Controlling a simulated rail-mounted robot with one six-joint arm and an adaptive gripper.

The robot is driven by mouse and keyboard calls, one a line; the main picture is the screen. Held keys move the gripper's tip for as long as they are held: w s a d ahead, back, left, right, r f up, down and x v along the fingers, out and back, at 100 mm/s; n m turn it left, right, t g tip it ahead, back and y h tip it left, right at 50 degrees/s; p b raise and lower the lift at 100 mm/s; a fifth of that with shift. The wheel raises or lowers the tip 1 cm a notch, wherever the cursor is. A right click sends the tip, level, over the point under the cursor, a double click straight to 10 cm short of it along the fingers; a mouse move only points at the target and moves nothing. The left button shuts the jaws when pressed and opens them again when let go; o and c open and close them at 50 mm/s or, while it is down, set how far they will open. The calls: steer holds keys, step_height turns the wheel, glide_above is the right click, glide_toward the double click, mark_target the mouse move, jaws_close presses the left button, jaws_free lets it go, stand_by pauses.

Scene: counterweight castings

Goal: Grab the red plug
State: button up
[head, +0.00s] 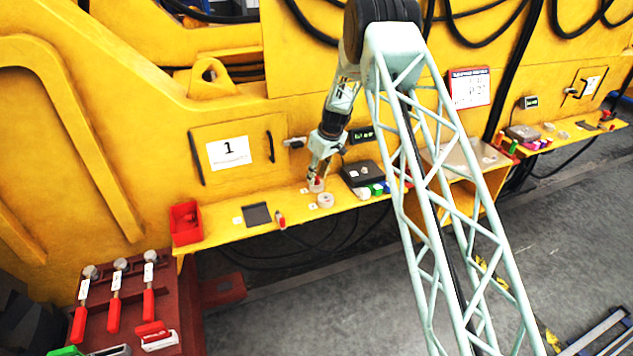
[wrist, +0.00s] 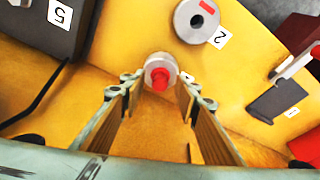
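The red plug (wrist: 160,78) stands in the middle of a grey ring-shaped weight (wrist: 152,64) on the yellow shelf. In the wrist view it lies between the fingertips of my gripper (wrist: 159,90). The fingers are apart, one on each side of the plug and ring, with small gaps visible. In the head view my gripper (head: 317,178) points down at the shelf, and the ring (head: 316,187) shows under it. The plug is small and partly hidden there.
A second grey ring (wrist: 197,20) lies close by, beside label 2. A dark box (head: 360,173) stands to the right, with small coloured blocks before it. A dark plate (head: 257,214) and red bin (head: 185,223) are to the left. The yellow shelf (head: 225,232) is narrow.

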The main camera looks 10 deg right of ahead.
steer(key=shift+c, duration=0.5)
steer(key=c, duration=0.6)
steer(key=shift+r, duration=0.2)
steer(key=shift+r+b, duration=0.3)
steer(key=shift+r, duration=1.25)
steer(key=s+a+b, duration=0.1)
steer(key=s+a, duration=0.1)
steer(key=s, duration=0.5)
steer(key=s+a+r+b, duration=0.1)
steer(key=s+a, duration=0.2)
steer(key=s, duration=0.5)
steer(key=shift+r, duration=0.3)
steer(key=shift+s, duration=0.1)
